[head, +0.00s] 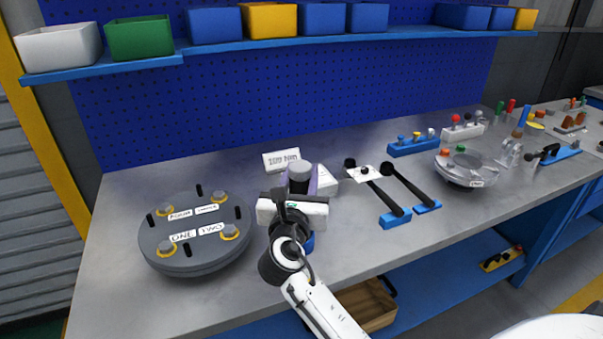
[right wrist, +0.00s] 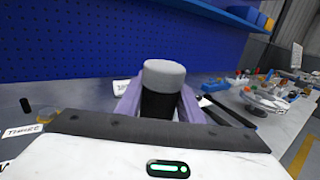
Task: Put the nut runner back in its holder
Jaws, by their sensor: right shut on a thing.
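The nut runner (head: 299,170) shows as a dark cylinder with a light grey cap, upright at the middle of the bench. My right gripper (head: 299,187) is shut on it, with its purple fingers on both sides of the body. In the right wrist view the nut runner (right wrist: 163,78) stands between the two fingers (right wrist: 160,108). Its lower part is hidden by my gripper and wrist. A small blue part (head: 309,242) shows beside my wrist; I cannot tell whether it is the holder. My left gripper is not in view.
A round dark flanged shell (head: 195,262) with several bolts and labels lies left. A white sign (head: 282,160) and a white block (head: 327,182) stand close behind the gripper. Two black-handled wrenches (head: 385,190) lie right on blue rests. The front bench right of my arm is clear.

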